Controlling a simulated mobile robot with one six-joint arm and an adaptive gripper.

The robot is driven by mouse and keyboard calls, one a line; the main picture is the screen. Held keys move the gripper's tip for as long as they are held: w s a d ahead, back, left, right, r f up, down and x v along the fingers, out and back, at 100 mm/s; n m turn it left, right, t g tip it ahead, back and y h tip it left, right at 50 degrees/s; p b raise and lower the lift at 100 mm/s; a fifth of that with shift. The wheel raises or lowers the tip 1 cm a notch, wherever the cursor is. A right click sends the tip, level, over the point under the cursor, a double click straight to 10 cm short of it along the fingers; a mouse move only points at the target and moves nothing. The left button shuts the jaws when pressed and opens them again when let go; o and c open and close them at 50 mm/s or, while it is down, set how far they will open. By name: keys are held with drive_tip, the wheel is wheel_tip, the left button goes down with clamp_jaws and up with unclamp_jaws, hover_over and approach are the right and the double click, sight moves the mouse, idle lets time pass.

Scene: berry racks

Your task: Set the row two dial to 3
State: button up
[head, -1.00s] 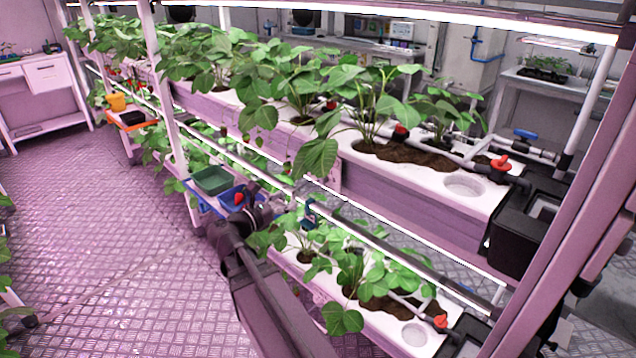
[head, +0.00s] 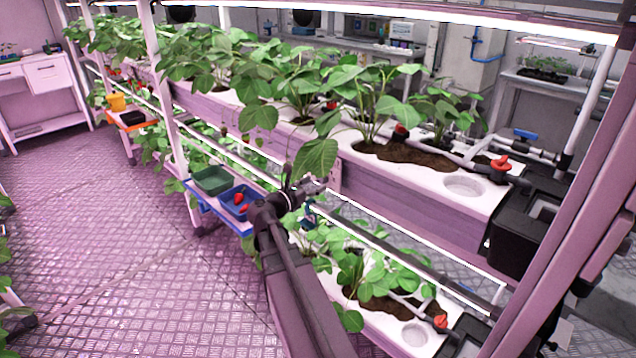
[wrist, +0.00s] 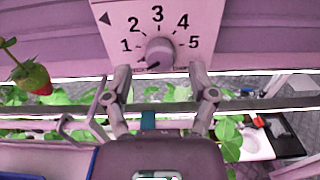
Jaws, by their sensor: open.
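In the wrist view a round grey dial knob (wrist: 160,52) sits on a pale pink plate (wrist: 112,14) with the numbers 1 to 5 in an arc. A small dark mark shows at the knob's lower left, below the 1; I cannot tell if it is the pointer. My gripper (wrist: 160,74) is open, with one finger on each side of the knob's lower part and gaps beside it. It also shows in the head view (head: 312,186), against the front of the upper planting row (head: 400,205). The dial cannot be made out in the head view.
A strawberry (wrist: 36,78) hangs left of my gripper. A rail (wrist: 260,104) runs across just below the plate. A blue tray (head: 232,208) with red berries and a green tray (head: 212,180) stand left of my arm.

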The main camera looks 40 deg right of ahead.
drive_tip(key=shift+d, duration=0.9)
clamp_jaws()
